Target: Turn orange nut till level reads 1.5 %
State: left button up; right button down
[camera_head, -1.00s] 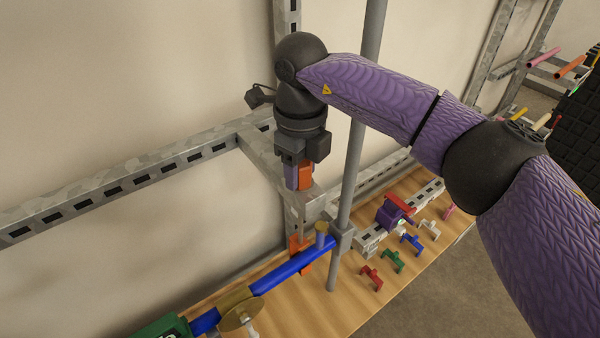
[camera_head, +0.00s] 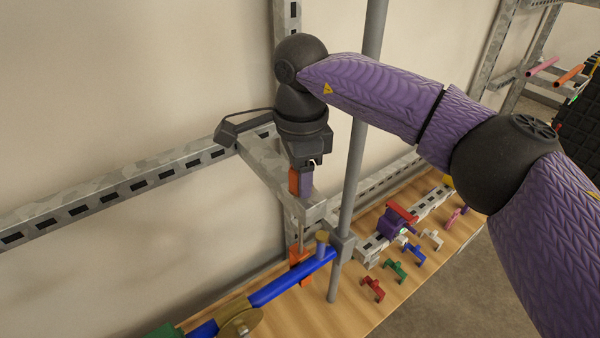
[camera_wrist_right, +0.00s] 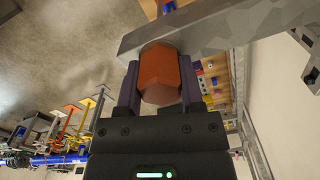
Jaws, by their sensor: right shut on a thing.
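The orange nut (camera_wrist_right: 160,72) sits between the two purple fingers of my right gripper (camera_wrist_right: 160,88) in the right wrist view, against a grey metal bracket. In the head view my right gripper (camera_head: 301,188) points down at the bracket (camera_head: 280,178), shut on the nut (camera_head: 294,181), whose orange side shows beside a purple finger. Below the bracket, an orange clamp (camera_head: 301,266) holds the blue pipe (camera_head: 290,277). I cannot make out a level reading in either view. My left gripper is not in view.
A grey upright pole (camera_head: 358,150) stands close to the right of my gripper. A slotted rail (camera_head: 130,180) runs along the wall. The wooden shelf (camera_head: 335,315) carries small red (camera_head: 373,288), green (camera_head: 396,270) and blue (camera_head: 414,252) clips and a purple clamp (camera_head: 392,225).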

jog(key=n, duration=0.5)
jog(key=shift+r+n, duration=0.15)
jog(key=shift+n, duration=0.15)
jog(key=n, duration=0.5)
jog(key=shift+n, duration=0.3)
jog(key=shift+c, duration=1.1)
grip_release()
jog(key=shift+w, duration=0.1)
notch_tip(320, 180, up, 10)
jog(key=shift+f, duration=0.1)
jog(key=shift+f, duration=0.1)
